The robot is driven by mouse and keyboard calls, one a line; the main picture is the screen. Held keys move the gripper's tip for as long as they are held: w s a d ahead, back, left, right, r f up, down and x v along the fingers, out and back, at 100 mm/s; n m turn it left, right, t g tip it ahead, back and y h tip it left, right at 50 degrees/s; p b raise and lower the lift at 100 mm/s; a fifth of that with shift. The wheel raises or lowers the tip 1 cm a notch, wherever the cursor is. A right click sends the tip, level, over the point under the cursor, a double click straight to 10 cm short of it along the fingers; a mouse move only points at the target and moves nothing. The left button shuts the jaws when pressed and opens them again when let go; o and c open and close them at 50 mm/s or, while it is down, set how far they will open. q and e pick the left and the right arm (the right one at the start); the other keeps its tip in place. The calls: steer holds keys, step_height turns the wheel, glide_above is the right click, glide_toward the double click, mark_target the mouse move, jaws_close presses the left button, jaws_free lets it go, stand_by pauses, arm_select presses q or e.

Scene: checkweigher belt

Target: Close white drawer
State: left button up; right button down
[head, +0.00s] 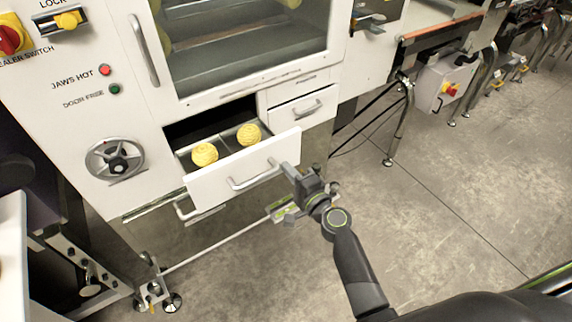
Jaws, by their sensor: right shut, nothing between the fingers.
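The white drawer (243,172) in the white machine stands pulled out, with a grey bar handle on its front. Two round yellow things lie inside it, one on the left (204,154) and one on the right (249,134). My right gripper (287,168) is shut and empty at the right end of the drawer front. I cannot tell whether its tip touches the front. My left gripper is not in view.
A smaller shut drawer (302,108) sits to the upper right, below a glass door (245,45). A handwheel (115,160) is on the left panel. Another handle (190,210) shows below the open drawer. The floor (450,180) to the right is clear.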

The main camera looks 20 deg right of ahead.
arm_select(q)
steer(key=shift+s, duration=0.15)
arm_select(e)
steer(key=shift+x, duration=0.85)
